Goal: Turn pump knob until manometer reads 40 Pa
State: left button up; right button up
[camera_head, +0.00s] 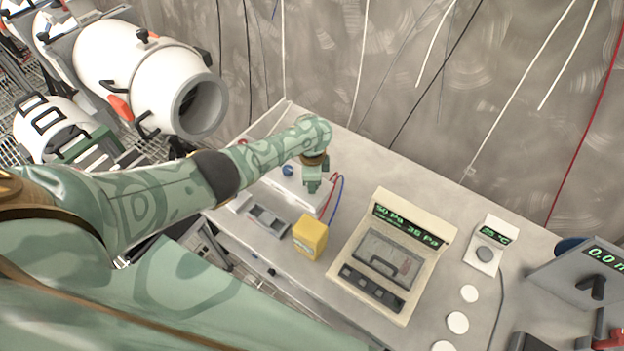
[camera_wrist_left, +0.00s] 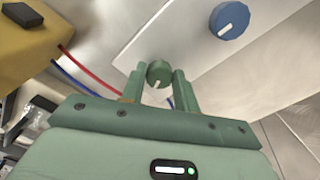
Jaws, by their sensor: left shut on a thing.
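My left gripper (camera_head: 312,190) reaches down over the white pump box (camera_head: 283,184) on the table. In the left wrist view its fingers (camera_wrist_left: 158,76) are shut on a small green knob (camera_wrist_left: 158,73) with a white pointer mark. The pump box (camera_wrist_left: 185,32) also carries a blue knob (camera_wrist_left: 230,20), apart from the fingers. In the head view the blue knob (camera_head: 288,170) shows and the gripper hides the green one. The beige manometer (camera_head: 434,262) has a green display that seems to read 50 Pa at left and 35 Pa at right. My right gripper is out of view.
A yellow block (camera_head: 310,237) stands between pump and manometer, near red and blue wires. A temperature unit (camera_head: 485,246), white discs (camera_head: 457,322) and a grey device (camera_head: 590,270) reading 0.0 are at right. A grey wall with hanging cables stands behind the table.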

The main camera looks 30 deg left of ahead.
pick_arm(q)
jog(key=shift+m, duration=1.1)
jog(key=o, duration=1)
jog(key=shift+c, duration=0.2)
notch_tip(320, 180, up, 16)
jog(key=p, duration=0.8)
jog(key=shift+r+p, duration=0.15)
jog(key=shift+p, duration=0.25)
